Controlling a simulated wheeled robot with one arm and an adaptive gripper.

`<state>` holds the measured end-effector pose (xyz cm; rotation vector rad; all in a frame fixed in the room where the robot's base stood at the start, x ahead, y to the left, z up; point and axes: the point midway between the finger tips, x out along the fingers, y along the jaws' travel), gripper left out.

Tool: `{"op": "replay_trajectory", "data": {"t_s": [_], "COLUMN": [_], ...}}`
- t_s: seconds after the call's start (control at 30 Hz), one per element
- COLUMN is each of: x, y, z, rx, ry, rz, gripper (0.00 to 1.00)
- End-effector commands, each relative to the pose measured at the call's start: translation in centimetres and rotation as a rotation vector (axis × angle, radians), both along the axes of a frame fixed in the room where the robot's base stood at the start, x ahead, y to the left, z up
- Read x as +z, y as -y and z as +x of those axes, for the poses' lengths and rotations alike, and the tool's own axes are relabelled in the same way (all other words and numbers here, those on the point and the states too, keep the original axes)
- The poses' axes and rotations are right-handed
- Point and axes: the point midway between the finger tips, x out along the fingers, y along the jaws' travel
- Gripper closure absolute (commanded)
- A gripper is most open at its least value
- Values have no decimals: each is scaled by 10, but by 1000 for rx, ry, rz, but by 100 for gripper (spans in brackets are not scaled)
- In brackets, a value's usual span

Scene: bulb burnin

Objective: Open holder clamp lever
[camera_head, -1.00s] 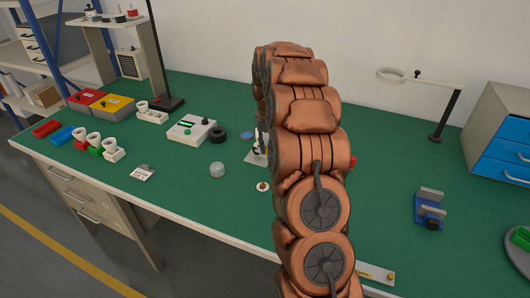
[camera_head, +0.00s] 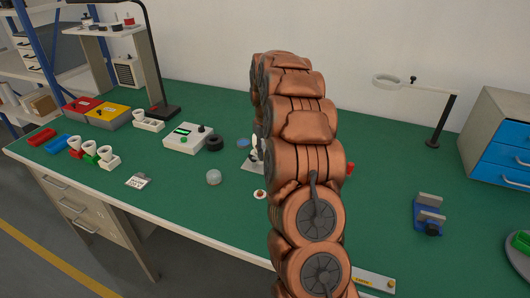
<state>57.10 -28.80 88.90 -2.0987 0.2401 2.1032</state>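A small metal and white piece with dark parts (camera_head: 254,152) stands on a light plate (camera_head: 249,166) just left of my arm. It may be part of the clamp holder, but my arm covers much of that area. A small red piece (camera_head: 350,168) shows at the right edge of my arm; I cannot tell whether it is the lever. My copper-coloured arm rises through the middle of the view. My gripper is hidden behind it, so neither its fingers nor any contact with the lever shows.
Left of the arm are a tester box (camera_head: 187,138), a black ring (camera_head: 215,143), a clear dome (camera_head: 213,177) and white-topped sockets (camera_head: 108,158). A blue vise-like fixture (camera_head: 428,214), a ring lamp (camera_head: 400,83) and a blue drawer cabinet (camera_head: 502,150) stand right.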

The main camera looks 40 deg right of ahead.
Motion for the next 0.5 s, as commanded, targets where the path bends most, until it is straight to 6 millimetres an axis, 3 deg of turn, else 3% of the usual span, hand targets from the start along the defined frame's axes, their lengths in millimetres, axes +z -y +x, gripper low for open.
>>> {"op": "replay_trajectory", "data": {"t_s": [0.17,0.5], "x": [0,3], "y": [0,0], "z": [0,1], "rx": [0,0], "ry": [1,2], "rz": [0,0], "gripper": [54,54]}}
